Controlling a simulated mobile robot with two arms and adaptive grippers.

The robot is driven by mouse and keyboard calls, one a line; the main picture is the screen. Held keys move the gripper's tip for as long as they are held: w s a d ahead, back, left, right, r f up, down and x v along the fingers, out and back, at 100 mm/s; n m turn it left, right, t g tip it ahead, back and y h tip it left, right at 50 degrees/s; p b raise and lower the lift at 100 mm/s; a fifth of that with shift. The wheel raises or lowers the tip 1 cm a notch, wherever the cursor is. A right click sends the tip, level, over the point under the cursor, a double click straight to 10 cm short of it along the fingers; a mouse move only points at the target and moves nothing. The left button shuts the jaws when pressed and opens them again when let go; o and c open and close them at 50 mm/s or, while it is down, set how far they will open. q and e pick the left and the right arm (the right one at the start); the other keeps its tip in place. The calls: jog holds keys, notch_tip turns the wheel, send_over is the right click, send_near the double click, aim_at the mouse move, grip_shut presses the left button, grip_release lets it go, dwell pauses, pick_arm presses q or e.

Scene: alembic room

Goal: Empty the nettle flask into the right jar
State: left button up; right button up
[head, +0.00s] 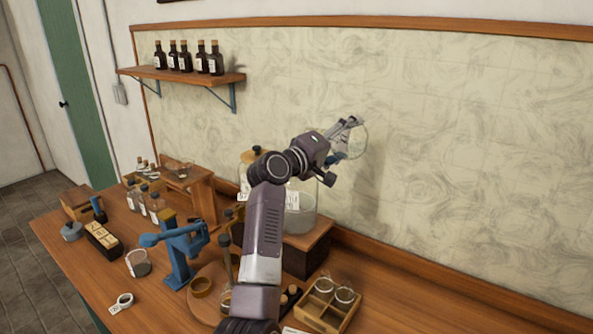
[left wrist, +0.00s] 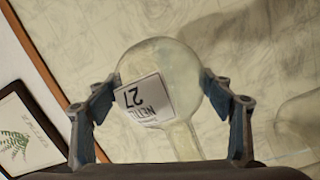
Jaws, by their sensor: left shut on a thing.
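My left gripper (head: 344,138) is shut on the nettle flask (head: 357,143), a round clear glass flask held high in front of the wall. In the left wrist view the fingers pinch both sides of the flask's bulb (left wrist: 183,72). Its white label reads "NETTLE 27" in part, and its neck runs toward the bottom of that view. I cannot tell how much it holds. The right jar (head: 301,217), large and clear, stands on a wooden stand below and left of the flask, partly behind my left arm. Another large jar with a cork lid (head: 257,152) stands left of it, mostly hidden.
A blue press (head: 178,257) and a glass beaker (head: 138,263) stand on the bench at left. A wooden crate (head: 326,310) with small glass jars is at the front. Dark bottles (head: 187,58) line a wall shelf (head: 190,76). The bench's right side looks clear.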

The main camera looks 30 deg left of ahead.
pick_arm(q)
jog(key=shift+a+r+n+p, duration=0.15)
jog(key=shift+r+n+p, duration=0.55)
jog(key=shift+r, duration=0.2)
dwell(2.4)
jog(key=shift+a+r+n+t+p, duration=0.2)
jog(key=shift+r+n+t+p, duration=0.2)
jog(key=shift+r+n, duration=0.25)
dwell(1.0)
jog(key=shift+a+r+n+t, duration=0.3)
jog(key=shift+r+n, duration=0.15)
jog(key=shift+n, duration=0.2)
jog(key=shift+p, duration=0.3)
jog(key=shift+r, duration=0.15)
